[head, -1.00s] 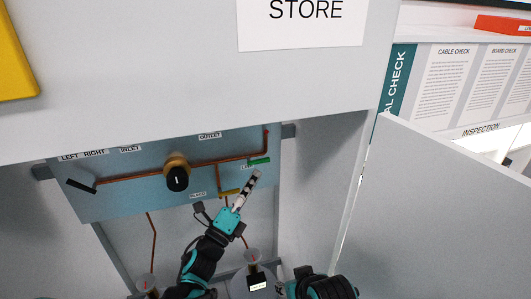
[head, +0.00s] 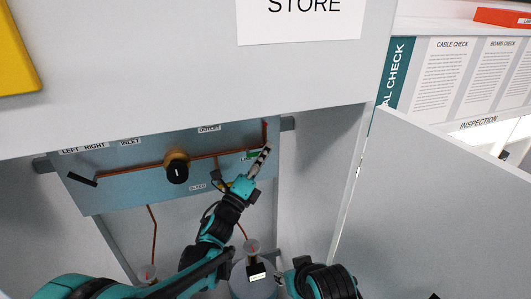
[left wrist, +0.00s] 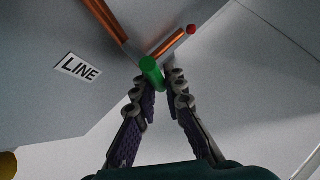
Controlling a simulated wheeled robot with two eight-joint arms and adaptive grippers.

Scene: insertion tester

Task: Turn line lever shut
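The line lever shows as a short green bar (head: 250,155) on the right of the blue panel, below the vertical copper pipe; it is partly hidden behind my left gripper (head: 266,150). In the left wrist view the lever's round green end (left wrist: 151,72) sits at the fingertips (left wrist: 161,85), seeming to overlap the left one. The fingers look apart, with a narrow gap between them. I cannot tell whether either finger touches the lever. The LINE label (left wrist: 77,68) is to the left.
The blue panel (head: 110,190) carries copper pipes, a black round knob (head: 177,172) and a black lever (head: 82,180) at left. A grey cabinet wall (head: 312,170) stands to the right.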

